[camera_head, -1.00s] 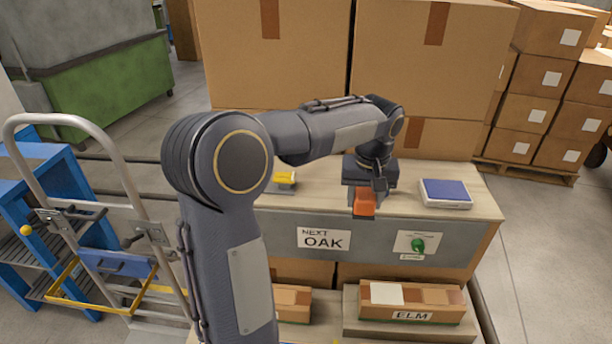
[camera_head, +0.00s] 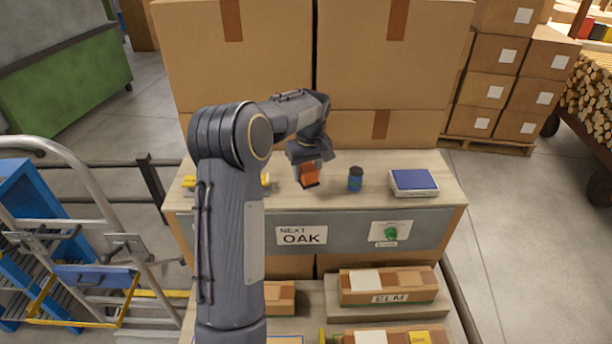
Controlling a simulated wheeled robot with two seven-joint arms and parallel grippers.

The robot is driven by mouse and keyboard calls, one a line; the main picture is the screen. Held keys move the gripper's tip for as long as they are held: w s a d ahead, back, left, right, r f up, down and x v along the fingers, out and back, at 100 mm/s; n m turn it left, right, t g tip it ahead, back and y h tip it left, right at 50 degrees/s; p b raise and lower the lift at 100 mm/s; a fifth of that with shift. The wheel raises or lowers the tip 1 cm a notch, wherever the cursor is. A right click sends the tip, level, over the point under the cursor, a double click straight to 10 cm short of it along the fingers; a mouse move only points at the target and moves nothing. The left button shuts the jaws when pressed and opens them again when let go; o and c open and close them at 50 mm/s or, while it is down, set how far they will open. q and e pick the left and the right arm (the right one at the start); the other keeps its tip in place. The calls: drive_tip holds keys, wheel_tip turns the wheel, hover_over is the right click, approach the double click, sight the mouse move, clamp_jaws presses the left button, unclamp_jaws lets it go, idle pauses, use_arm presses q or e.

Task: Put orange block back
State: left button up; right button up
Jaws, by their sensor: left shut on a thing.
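The orange block (camera_head: 309,174) is in my left gripper (camera_head: 309,165), above the wooden bench top. The gripper is shut on it, and the block looks slightly tilted. I cannot tell whether its lower end touches the bench. My right gripper is not in view.
A blue-topped scale (camera_head: 413,182) is further right. Yellow things (camera_head: 189,183) lie at the left, partly behind my arm.

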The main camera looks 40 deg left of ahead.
sight(306, 191)
use_arm(q)
drive_tip(key=shift+w+a+f, duration=0.3)
drive_tip(key=shift+a+f, duration=0.05)
drive_tip(key=shift+f, duration=0.15)
drive_tip(key=f, duration=0.1)
drive_tip(key=f+p, duration=0.1)
drive_tip(key=f, duration=0.1)
drive_tip(key=shift+w+a+f, duration=0.15)
drive_tip(key=shift+a+f, duration=0.05)
drive_tip(key=shift+f, duration=0.15)
drive_tip(key=shift+f, duration=0.2)
drive_tip(key=o, duration=0.9)
